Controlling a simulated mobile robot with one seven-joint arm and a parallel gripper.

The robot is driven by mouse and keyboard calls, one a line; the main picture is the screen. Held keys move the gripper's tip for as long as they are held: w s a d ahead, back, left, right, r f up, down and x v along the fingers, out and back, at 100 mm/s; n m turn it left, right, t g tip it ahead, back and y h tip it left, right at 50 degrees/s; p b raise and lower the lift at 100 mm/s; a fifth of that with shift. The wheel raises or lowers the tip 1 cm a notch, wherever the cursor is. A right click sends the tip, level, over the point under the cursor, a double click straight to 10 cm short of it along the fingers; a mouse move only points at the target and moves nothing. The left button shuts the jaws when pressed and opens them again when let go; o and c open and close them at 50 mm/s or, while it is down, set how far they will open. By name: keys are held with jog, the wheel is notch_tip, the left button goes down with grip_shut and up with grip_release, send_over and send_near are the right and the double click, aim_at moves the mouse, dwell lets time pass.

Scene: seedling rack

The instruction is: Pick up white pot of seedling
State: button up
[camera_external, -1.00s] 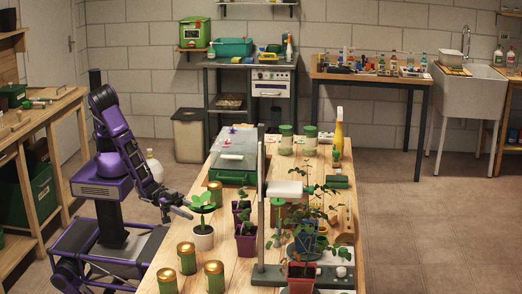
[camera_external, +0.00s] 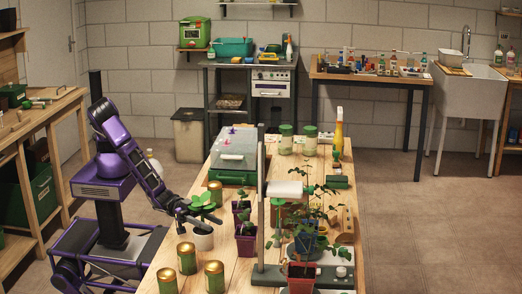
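The white pot (camera_external: 203,238) with a broad-leaved green seedling (camera_external: 203,202) stands upright on the wooden table (camera_external: 249,278), near its left edge. My gripper (camera_external: 203,222) has come to the pot from the left, at the height of its rim and just under the leaves. The fingers overlap the pot in this view and partly cover its upper part. The fingers are too small here to tell whether they are open or shut, or whether they touch the pot.
Gold-and-green tins (camera_external: 187,257) stand in front of the pot, and another tin (camera_external: 215,191) stands behind it. Dark purple pots (camera_external: 246,240) with seedlings are close on the right. A grey stand (camera_external: 262,205) rises farther right. A green-grey case (camera_external: 236,157) lies behind.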

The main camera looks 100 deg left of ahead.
grip_shut()
dwell(1.2)
